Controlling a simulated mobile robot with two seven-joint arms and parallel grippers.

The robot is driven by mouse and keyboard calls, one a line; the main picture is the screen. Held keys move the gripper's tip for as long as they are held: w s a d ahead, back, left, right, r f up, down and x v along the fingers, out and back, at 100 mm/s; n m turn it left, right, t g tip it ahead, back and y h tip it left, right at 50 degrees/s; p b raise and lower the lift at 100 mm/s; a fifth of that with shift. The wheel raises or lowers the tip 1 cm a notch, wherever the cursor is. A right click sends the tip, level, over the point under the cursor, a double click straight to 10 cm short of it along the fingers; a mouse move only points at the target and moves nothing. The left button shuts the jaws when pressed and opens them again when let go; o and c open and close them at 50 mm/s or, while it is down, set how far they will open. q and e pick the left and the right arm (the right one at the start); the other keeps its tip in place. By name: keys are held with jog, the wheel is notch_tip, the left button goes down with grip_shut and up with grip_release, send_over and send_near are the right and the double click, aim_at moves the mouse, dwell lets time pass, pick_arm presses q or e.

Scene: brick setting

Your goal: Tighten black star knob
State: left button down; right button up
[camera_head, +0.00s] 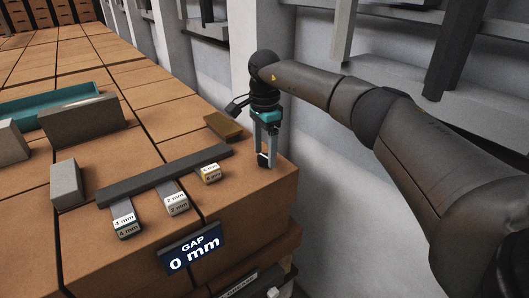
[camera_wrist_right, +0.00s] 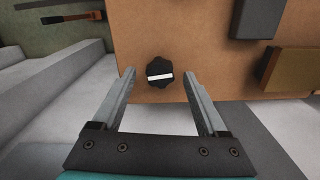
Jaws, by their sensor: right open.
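The black star knob (camera_wrist_right: 160,72) has a white stripe across its top and sits on the brown brick surface near its edge. In the right wrist view it appears between the fingertips of my right gripper (camera_wrist_right: 159,78), with a gap on each side. In the head view the right gripper (camera_head: 265,154) points down over the right corner of the brick stack. The knob is mostly hidden there by the fingers. The right gripper is open and holds nothing. My left gripper is not in view.
A dark bar (camera_head: 165,175) with tags marked 4 mm (camera_head: 124,222) and 2 mm (camera_head: 175,200) and a yellowish tag (camera_head: 209,173) lies left of the gripper. A blue sign reads "GAP 0 mm" (camera_head: 194,248). A brown block (camera_head: 223,126) lies close behind. Grey blocks and a teal tray (camera_head: 60,110) stand farther left.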

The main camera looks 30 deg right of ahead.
jog(key=shift+f, duration=0.3)
grip_shut()
dwell(0.5)
